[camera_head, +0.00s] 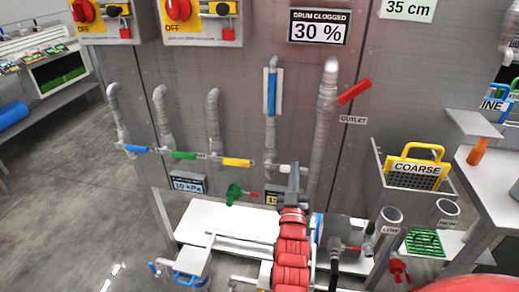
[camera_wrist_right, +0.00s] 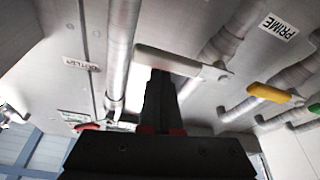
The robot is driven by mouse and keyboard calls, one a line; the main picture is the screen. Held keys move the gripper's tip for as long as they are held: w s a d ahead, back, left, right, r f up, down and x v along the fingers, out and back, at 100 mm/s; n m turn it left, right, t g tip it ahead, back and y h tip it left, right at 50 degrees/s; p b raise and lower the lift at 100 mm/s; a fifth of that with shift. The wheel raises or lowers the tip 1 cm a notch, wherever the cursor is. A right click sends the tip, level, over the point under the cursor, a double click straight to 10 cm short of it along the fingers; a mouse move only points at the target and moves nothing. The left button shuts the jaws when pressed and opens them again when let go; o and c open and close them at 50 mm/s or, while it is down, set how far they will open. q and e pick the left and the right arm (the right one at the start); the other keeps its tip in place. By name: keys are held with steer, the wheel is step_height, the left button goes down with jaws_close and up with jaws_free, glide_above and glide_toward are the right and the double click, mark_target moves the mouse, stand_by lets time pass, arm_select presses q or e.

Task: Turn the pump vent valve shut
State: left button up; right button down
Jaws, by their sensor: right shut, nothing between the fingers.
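My right gripper (camera_head: 293,178) is shut and empty, at the end of my red arm, in front of the panel's lower middle. A white valve handle (camera_head: 277,168) lies level just behind its fingertips; I cannot tell if they touch. In the right wrist view the dark fingers (camera_wrist_right: 160,82) are together below the white handle (camera_wrist_right: 180,62). No label that I can read says pump vent, so I cannot tell which valve that is. A green valve (camera_head: 235,193) with a small red handle sits low, left of the gripper. My left gripper is not in view.
Blue (camera_head: 136,149), green (camera_head: 184,155) and yellow (camera_head: 237,162) handles line the pipes on the left. A red outlet handle (camera_head: 354,91) slants at upper right. A yellow coarse basket (camera_head: 415,172) hangs on the right. A white low shelf (camera_head: 215,219) lies below the panel.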

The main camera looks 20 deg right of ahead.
stand_by(0.3)
step_height(320, 180, up, 4)
steer(key=p, duration=0.2)
steer(key=v, duration=1)
steer(key=shift+w+a, duration=0.2)
steer(key=shift+a, duration=0.15)
